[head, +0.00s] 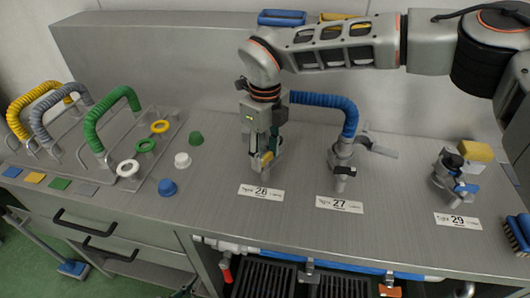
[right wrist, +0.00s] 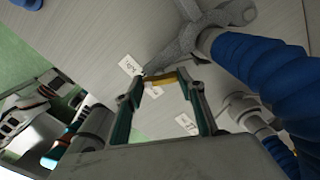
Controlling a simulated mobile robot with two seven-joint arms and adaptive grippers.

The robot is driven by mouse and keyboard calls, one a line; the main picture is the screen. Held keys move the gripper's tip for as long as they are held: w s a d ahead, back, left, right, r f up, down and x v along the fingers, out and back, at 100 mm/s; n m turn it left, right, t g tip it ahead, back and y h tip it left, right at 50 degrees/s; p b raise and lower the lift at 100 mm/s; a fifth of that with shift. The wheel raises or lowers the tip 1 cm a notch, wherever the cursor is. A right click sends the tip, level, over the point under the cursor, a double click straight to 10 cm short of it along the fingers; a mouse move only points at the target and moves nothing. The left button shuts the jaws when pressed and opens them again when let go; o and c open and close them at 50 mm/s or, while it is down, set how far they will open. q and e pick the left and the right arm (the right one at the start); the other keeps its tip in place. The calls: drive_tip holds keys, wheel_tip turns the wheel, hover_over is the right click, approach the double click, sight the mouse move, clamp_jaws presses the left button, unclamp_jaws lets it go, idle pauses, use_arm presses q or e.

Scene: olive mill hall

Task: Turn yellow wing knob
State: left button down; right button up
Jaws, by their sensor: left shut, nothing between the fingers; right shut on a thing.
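The yellow wing knob (head: 266,158) is on the tap behind the label 26 (head: 261,192), mostly hidden by my right gripper (head: 264,152). My right gripper points down from above and is shut on the knob. In the right wrist view the yellow knob (right wrist: 160,88) lies between the fingertips of my right gripper (right wrist: 162,80). My left gripper (head: 186,291) barely shows at the bottom edge of the head view, away from the taps, shut and empty. Its teal pads seem to show at the left in the right wrist view (right wrist: 62,145).
Tap 27 (head: 343,160) with a blue ribbed hose (head: 330,102) stands close right of my right gripper. Tap 29 (head: 452,180) has a blue wing and a yellow block beside it. Coloured hoses (head: 112,112), rings and caps occupy the left.

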sight(265, 157)
drive_tip(key=m, duration=0.6)
drive_tip(key=shift+f, duration=0.1)
drive_tip(key=m, duration=0.6)
drive_tip(key=shift+s+b, duration=0.1)
drive_tip(key=shift+b, duration=0.2)
drive_tip(key=shift+m, duration=0.3)
drive_tip(key=o, duration=1.1)
drive_tip(key=shift+o, duration=0.2)
wheel_tip(265, 157, up, 12)
